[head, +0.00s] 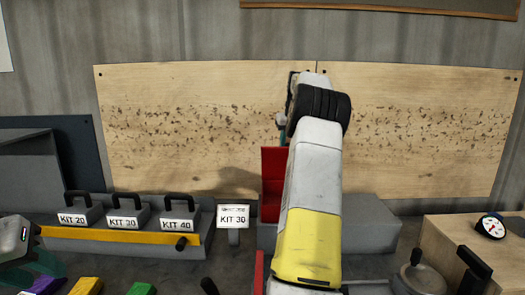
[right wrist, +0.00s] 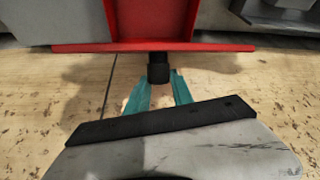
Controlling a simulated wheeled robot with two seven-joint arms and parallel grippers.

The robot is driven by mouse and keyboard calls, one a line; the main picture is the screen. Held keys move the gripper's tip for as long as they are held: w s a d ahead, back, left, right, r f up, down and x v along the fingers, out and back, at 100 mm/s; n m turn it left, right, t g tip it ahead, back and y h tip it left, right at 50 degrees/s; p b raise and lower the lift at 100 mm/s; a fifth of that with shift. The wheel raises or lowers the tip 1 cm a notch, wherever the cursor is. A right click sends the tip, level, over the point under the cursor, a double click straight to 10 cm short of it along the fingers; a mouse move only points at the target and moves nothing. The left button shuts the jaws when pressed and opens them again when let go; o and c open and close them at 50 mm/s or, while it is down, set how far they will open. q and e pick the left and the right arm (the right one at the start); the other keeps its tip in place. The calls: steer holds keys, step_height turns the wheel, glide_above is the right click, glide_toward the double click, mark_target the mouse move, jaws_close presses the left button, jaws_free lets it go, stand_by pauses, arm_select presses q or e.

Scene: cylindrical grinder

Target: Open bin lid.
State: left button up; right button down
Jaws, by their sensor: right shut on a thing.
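The red bin lid (head: 272,185) stands about upright in the head view, partly hidden behind my right arm. In the right wrist view the lid (right wrist: 80,47) is a red panel with a raised rim and a black knob (right wrist: 158,68). My right gripper (right wrist: 160,90) has its teal fingers on either side of the knob and is shut on it. In the head view my arm hides most of this gripper. My left gripper (head: 38,272) is low at the left edge, away from the lid, and its fingertips are not clear.
A grey block (head: 365,220) is behind my right arm. Black-handled kits (head: 125,218) stand at the left beside a KIT 30 sign (head: 233,215). A wooden board (head: 420,130) covers the wall.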

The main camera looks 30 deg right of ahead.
steer(key=shift+w+d, duration=0.5)
steer(key=shift+d, duration=0.05)
steer(key=c, duration=1.1)
jaws_free()
steer(key=shift+d, duration=0.1)
steer(key=shift+c, duration=0.2)
steer(key=v, duration=0.8)
